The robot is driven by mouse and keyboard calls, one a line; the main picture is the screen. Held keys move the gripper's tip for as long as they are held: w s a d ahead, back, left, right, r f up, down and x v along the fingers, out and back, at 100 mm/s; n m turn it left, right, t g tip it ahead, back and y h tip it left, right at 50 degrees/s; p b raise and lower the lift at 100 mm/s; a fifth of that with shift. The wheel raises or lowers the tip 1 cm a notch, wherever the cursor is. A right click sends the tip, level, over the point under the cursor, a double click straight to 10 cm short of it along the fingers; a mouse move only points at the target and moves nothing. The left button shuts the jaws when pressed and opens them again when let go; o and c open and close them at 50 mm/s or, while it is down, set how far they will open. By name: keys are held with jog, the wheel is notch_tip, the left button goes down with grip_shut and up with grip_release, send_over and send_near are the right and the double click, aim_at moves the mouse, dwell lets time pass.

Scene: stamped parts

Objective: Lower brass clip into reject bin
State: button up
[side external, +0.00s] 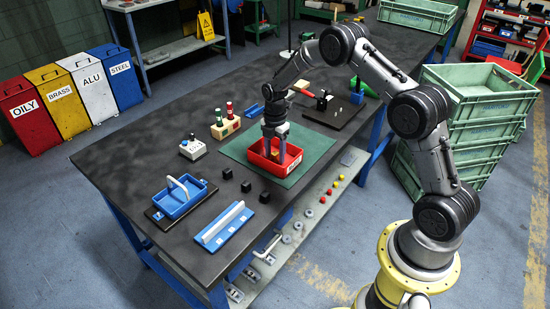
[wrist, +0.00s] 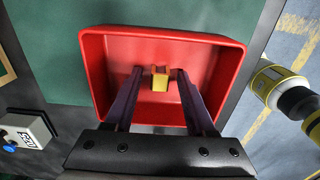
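The red reject bin (side external: 259,160) sits on a green mat on the bench, with a white label on its front. It also shows in the wrist view (wrist: 222,75). My gripper (side external: 275,152) points down into the bin. In the wrist view, the small yellow brass clip (wrist: 160,78) lies inside the bin's outline, between my two fingertips (wrist: 158,72). The fingers stand apart, with narrow gaps showing beside the clip. Whether the clip rests on the bin floor is hard to tell. The side view does not show the clip.
The green mat (side external: 315,143) has bare room around the bin. A blue tray with a handle (side external: 180,197), small black cubes (side external: 227,174) and a white-topped button box (side external: 192,148) stand to the left. Green crates (side external: 480,95) are stacked at the right.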

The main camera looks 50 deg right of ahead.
jog(key=shift+r, duration=0.1)
jog(key=s+a+r+t, duration=0.1)
jog(key=a+r, duration=0.1)
jog(key=r, duration=1.1)
jog(key=s+a+r+t, duration=0.2)
jog(key=a+r, duration=0.1)
jog(key=r, duration=1.1)
jog(key=s+a+r+m+t, duration=0.1)
jog(key=s+a+r+m, duration=0.15)
jog(key=s, duration=0.45)
jog(key=s+a+r+m+t, duration=0.1)
jog(key=s+a+r+m, duration=0.15)
jog(key=s, duration=0.45)
jog(key=s+a+r+m+t, duration=0.1)
jog(key=s+a+r+m, duration=0.15)
jog(key=s, duration=0.55)
jog(key=s+f+m, duration=0.2)
jog(key=m, duration=0.1)
jog(key=s+f+m, duration=0.2)
jog(key=s+m, duration=0.1)
jog(key=m, duration=0.1)
jog(key=s+a+f+m, duration=0.1)
jog(key=s+f+m, duration=0.1)
jog(key=m, duration=0.1)
jog(key=shift+s+f+m, duration=0.25)
jog(key=shift+s+f, duration=0.05)
jog(key=shift+f, duration=0.1)
